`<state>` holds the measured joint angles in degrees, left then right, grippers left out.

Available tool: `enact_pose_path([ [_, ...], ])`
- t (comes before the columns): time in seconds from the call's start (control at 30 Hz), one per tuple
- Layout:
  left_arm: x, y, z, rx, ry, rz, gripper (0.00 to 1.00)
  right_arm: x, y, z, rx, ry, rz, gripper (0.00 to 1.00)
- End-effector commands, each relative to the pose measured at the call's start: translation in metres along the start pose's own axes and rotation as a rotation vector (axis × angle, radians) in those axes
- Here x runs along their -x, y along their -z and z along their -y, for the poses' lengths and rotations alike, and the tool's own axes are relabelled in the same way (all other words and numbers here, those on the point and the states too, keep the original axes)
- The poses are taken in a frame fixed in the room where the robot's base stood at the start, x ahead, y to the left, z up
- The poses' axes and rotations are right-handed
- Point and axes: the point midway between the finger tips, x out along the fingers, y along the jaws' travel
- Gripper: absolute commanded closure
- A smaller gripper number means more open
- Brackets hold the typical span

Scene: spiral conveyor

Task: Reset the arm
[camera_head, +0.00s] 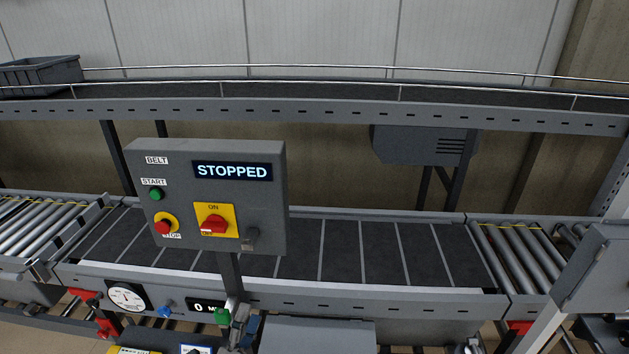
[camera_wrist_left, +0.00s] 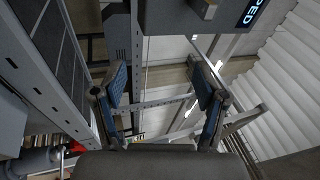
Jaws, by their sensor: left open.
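My left gripper (camera_head: 243,325) shows at the bottom of the head view, in front of the pole below the grey control box (camera_head: 263,155). In the left wrist view its two blue-padded fingers (camera_wrist_left: 160,85) are spread apart with nothing between them. The control box display (camera_head: 232,171) reads STOPPED. The box carries a green start button (camera_head: 156,194), a red stop button (camera_head: 165,225) and a red switch (camera_head: 213,224) on a yellow plate. The box also shows at the top of the left wrist view (camera_wrist_left: 185,18). My right gripper is not in view.
A dark conveyor belt (camera_head: 370,252) runs behind the control box, with rollers (camera_head: 515,250) at both ends. A round gauge (camera_head: 126,296) and a small display (camera_head: 208,306) sit on its front rail. A grey bin (camera_head: 40,75) stands on the upper conveyor at left.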

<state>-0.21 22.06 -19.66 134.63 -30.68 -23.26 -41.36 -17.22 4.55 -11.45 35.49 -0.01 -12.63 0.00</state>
Motion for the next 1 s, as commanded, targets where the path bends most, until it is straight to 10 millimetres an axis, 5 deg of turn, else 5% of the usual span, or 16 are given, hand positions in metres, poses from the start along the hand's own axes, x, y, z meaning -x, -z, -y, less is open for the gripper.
enact_pose_path([
  [0.1, 0.05, -0.038, -0.081, 0.373, -0.3, 0.277, 0.28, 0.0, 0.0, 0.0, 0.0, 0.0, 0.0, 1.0],
  [0.3, 0.166, -0.05, -0.179, 0.818, -0.685, 0.716, 0.28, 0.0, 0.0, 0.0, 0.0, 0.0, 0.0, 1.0],
  [0.5, 0.261, -0.033, -0.217, 1.048, -0.919, 1.042, 0.28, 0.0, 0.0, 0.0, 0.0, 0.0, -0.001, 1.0],
  [0.7, 0.339, -0.008, -0.227, 1.18, -1.095, 1.318, 0.28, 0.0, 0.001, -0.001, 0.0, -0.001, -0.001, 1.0],
  [0.73, 0.35, -0.004, -0.227, 1.195, -1.12, 1.359, 0.28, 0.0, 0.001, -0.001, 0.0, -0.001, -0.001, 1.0],
  [1.0, 0.366, -0.01, -0.331, 1.171, -1.152, 1.374, 0.28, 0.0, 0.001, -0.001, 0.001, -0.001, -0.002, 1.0],
])
